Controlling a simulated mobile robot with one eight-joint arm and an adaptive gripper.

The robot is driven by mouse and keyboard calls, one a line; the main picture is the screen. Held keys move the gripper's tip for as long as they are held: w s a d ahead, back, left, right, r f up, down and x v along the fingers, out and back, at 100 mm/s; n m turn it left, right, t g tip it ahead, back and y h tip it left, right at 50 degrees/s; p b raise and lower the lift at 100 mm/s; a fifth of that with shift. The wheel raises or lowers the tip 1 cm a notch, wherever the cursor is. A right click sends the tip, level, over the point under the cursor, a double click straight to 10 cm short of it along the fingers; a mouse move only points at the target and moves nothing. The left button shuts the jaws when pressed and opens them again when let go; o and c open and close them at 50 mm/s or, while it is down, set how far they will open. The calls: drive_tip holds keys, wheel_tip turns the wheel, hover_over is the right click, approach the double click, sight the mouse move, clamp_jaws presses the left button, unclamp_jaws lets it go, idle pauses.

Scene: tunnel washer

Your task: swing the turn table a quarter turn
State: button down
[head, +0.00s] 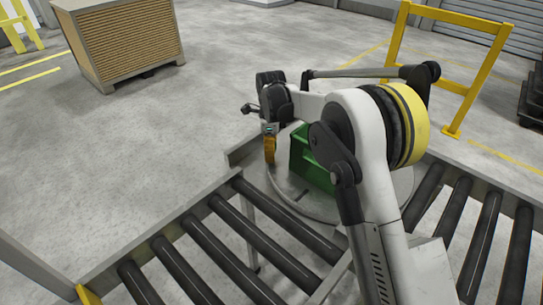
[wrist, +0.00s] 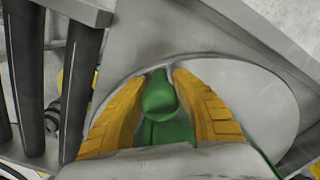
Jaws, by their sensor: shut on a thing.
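The turn table is a round grey plate (head: 290,197) set between the roller tracks; its disc (wrist: 262,95) also fills much of the wrist view. A green box-like part (head: 312,168) stands on the plate, partly hidden behind my arm. My gripper (head: 270,150) is at the left side of this green part, over the plate, fingers pointing down. In the wrist view its yellow fingers (wrist: 161,76) are shut on a green rounded knob (wrist: 160,98), with more green below it. The knob is hidden in the head view.
Dark rollers (head: 207,236) run in a track at the front left, and another roller track (head: 482,232) lies at the right. A yellow guard rail (head: 452,83) stands behind on the right. A slatted brown crate (head: 125,45) stands on open floor at the back left.

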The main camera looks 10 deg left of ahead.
drive_tip(key=shift+w, duration=0.2)
idle(0.3)
drive_tip(key=c, duration=1.5)
unclamp_jaws()
drive_tip(key=o, duration=0.5)
drive_tip(key=shift+w, duration=0.15)
drive_tip(key=shift+r, duration=0.1)
wheel_tip(320, 180, up, 12)
drive_tip(key=shift+f, duration=0.1)
